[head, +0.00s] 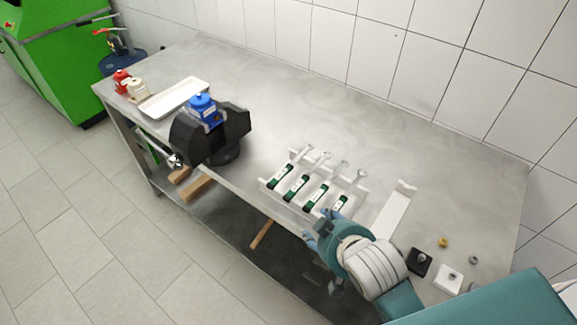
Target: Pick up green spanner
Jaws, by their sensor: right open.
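Several spanners with dark green handles lie side by side in a white rack (267,184) on the metal bench. Their handles point to the front and their metal heads to the back. One green spanner (281,177) is at the left end, and another green spanner (340,204) is at the right end, closest to my right gripper. My right gripper (321,227) is open at the bench's front edge, just in front of the rack's right end. My own wrist partly hides its fingers, and no spanner shows between them. My left gripper is out of view.
A black vise (234,124) holding a blue part (202,104) stands left of the rack. A white angled holder (393,212) and small black and white blocks (448,278) are to the right. The back of the bench (330,110) is clear.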

